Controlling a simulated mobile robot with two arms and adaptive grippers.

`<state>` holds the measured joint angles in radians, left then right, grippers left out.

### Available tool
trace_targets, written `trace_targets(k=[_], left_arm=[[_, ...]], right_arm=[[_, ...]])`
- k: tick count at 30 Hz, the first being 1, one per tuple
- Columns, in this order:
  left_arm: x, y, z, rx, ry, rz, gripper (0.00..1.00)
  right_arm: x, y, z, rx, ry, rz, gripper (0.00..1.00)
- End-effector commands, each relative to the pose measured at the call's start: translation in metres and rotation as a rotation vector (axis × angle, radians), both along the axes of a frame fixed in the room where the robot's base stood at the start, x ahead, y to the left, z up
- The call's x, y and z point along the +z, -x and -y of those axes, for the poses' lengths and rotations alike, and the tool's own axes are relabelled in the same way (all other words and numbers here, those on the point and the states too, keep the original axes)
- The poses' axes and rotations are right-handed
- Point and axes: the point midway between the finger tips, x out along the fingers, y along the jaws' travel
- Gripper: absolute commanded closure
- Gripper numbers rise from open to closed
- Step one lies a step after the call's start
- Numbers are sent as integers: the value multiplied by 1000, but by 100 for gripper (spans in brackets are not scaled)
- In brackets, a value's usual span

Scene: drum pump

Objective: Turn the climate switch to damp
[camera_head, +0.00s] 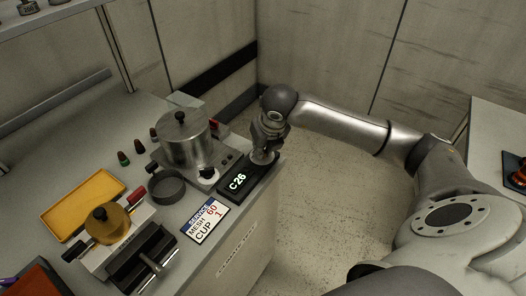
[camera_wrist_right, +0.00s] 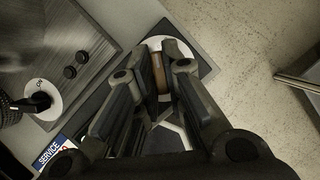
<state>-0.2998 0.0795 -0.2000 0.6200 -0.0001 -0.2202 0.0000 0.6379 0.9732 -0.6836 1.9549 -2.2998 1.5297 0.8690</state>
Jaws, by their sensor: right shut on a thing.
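A black box with a lit "C26" display (camera_head: 238,181) sits at the counter's right edge in the head view. At its far end a pale round dial plate (camera_head: 262,158) shows partly under my right gripper (camera_head: 266,148). In the right wrist view, my right gripper (camera_wrist_right: 160,82) is shut on a brown switch knob (camera_wrist_right: 161,78) standing on a white dial plate (camera_wrist_right: 184,48). The fingers hide much of the knob and plate, and I cannot read any setting marks. My left gripper is not in view.
Left of the box stands a metal drum (camera_head: 182,140) on a base with another dial (camera_head: 207,174). A service card (camera_head: 205,221), a dark ring (camera_head: 168,187), a yellow tray (camera_head: 84,205) and a brass-topped device (camera_head: 110,222) lie nearer. Open floor (camera_head: 320,190) is to the right.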

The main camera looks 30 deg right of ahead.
Motion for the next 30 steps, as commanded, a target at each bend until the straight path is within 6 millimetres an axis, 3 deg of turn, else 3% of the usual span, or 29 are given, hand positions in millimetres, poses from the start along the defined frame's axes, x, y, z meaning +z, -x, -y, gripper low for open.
trace_targets(k=[12, 29, 30], left_arm=[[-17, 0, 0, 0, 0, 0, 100], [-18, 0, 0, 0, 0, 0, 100], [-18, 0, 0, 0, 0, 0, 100]], right_arm=[[0, -1, -1, -197, -1, 1, 100], [1, -1, -1, -230, -2, 2, 100], [1, -1, -1, -230, -2, 2, 84]])
